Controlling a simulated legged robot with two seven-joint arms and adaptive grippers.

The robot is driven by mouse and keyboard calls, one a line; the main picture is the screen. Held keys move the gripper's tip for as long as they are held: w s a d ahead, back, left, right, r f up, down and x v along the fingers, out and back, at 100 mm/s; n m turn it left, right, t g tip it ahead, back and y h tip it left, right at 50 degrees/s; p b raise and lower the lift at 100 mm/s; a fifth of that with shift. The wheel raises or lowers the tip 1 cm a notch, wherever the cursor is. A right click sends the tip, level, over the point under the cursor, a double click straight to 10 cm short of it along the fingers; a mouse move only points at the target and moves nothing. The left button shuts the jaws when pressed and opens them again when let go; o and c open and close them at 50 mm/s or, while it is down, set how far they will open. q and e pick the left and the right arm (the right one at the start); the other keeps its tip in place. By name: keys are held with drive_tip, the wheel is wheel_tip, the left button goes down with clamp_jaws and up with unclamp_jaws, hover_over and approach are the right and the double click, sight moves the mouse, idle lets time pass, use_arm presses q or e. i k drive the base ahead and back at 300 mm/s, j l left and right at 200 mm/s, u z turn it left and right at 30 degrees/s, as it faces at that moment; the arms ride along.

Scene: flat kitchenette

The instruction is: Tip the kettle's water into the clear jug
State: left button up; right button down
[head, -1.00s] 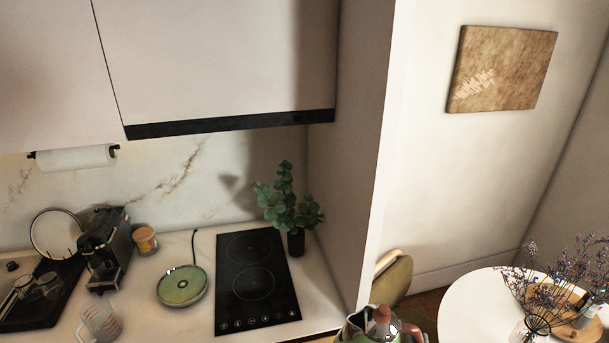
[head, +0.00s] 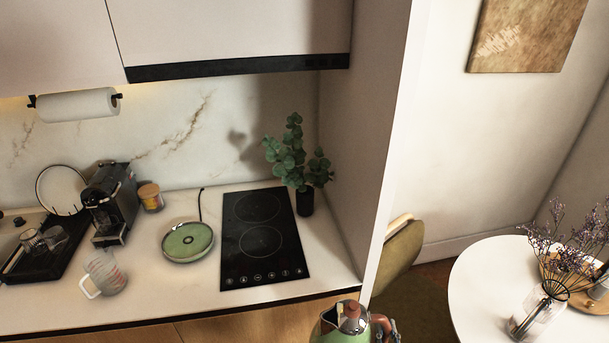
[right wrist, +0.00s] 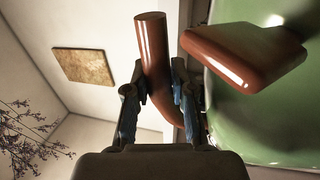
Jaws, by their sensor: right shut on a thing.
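The green kettle (head: 345,327) with a brown knob and handle is at the bottom edge of the head view, in front of the counter and cut off by the frame. My right gripper (right wrist: 158,90) is shut on the kettle's brown handle (right wrist: 152,55) in the right wrist view; the green kettle body (right wrist: 270,110) fills the right side there. The clear jug (head: 109,272) with red markings and a white handle stands upright on the counter at the lower left, well apart from the kettle. My left gripper is not in view.
The green kettle base (head: 187,241) lies on the counter between the jug and the black hob (head: 262,240). A coffee machine (head: 110,203), a black tray and a potted plant (head: 300,160) stand behind. A round white table (head: 480,285) is at right.

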sight(102, 265)
drive_tip(key=k+j+u, duration=0.1)
drive_tip(key=j, duration=0.5)
drive_tip(key=k+j+u, duration=0.1)
drive_tip(key=j, duration=1.2)
drive_tip(key=k+u, duration=0.05)
